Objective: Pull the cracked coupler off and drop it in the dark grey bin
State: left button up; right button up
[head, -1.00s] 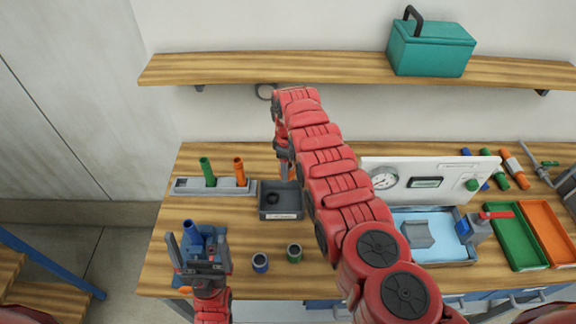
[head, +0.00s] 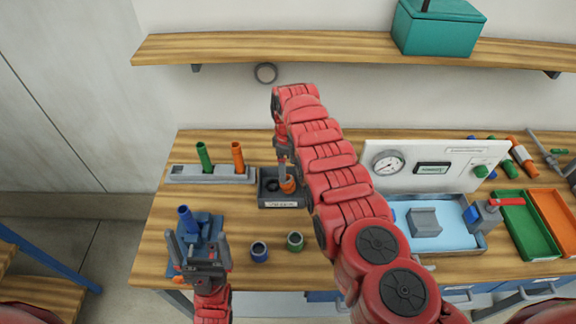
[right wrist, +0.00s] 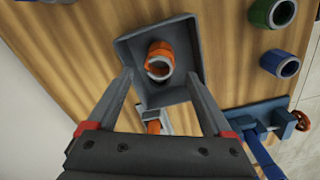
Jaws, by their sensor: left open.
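The dark grey bin (head: 283,204) sits mid-table with a pale label on its front. An orange coupler (head: 288,185) shows within the bin's walls; I cannot tell whether it rests on the floor. In the right wrist view the coupler (right wrist: 160,60) shows a grey rim, with the bin (right wrist: 190,45) around it. My right gripper (right wrist: 160,78) is open above the bin, its fingers apart on either side and clear of the coupler. My left gripper (head: 198,240) is open at the blue vise (head: 212,227), which holds a blue pipe (head: 187,218).
A grey rack (head: 212,174) with green and orange pipes stands left of the bin. Blue (head: 260,252) and green (head: 295,241) couplers stand in front. A gauge panel (head: 432,165), blue tray (head: 455,240) and green and orange trays fill the right side.

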jog(key=shift+r, duration=0.1)
jog(key=shift+r, duration=0.3)
notch_tip(320, 180, up, 3)
jog(key=shift+a+f+p, duration=0.1)
jog(key=shift+f+p, duration=0.05)
jog(key=shift+p, duration=0.4)
notch_tip(320, 180, up, 14)
jog(key=shift+f+b, duration=0.1)
jog(key=shift+b, duration=0.65)
jog(key=shift+f, duration=0.1)
